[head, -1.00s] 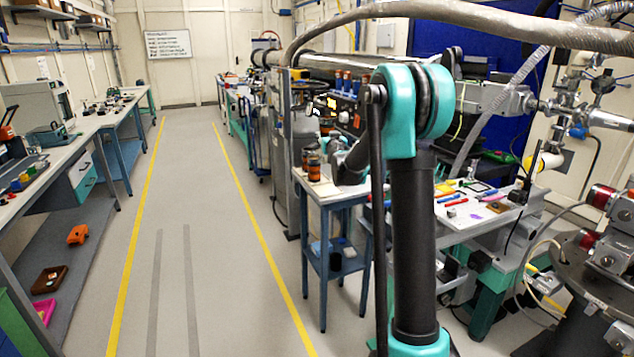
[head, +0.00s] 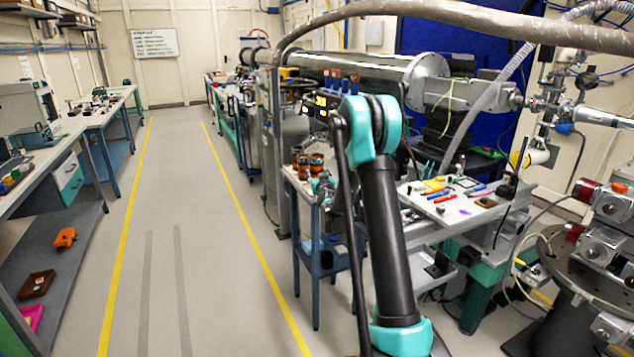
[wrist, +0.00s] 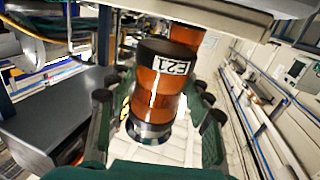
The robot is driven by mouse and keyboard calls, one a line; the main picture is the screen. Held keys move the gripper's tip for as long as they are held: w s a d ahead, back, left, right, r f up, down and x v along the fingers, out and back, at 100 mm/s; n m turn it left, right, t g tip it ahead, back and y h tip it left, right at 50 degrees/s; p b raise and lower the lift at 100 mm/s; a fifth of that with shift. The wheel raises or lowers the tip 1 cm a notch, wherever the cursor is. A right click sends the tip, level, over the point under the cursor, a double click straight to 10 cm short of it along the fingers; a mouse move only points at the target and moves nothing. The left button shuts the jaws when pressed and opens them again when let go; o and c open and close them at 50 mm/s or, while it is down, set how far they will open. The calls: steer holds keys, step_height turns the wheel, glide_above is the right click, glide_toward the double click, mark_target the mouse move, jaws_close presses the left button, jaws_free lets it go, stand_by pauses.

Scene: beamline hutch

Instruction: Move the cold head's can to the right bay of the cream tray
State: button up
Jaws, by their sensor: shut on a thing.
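In the wrist view an orange-brown can (wrist: 155,85) with a black band marked E21 sits between the two dark green fingers of my gripper (wrist: 157,108), which are shut on it. A second orange-brown can (wrist: 185,38) shows partly behind it. In the head view two orange-and-dark cans (head: 300,160) show at the small blue side table, beside my gripper (head: 325,185), which is largely hidden by my arm. I cannot tell in the head view which can is the held one. I cannot make out the cream tray or its right bay.
The blue side table (head: 307,203) stands left of my arm. A bench with a pale top (head: 425,200) holding several small coloured tools is to the right. Round metal equipment (head: 590,265) stands at far right. The floor aisle (head: 205,240) between yellow lines is clear.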

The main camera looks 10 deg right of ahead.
steer(key=shift+f, duration=1.55)
steer(key=shift+f, duration=0.15)
steer(key=o, duration=1.2)
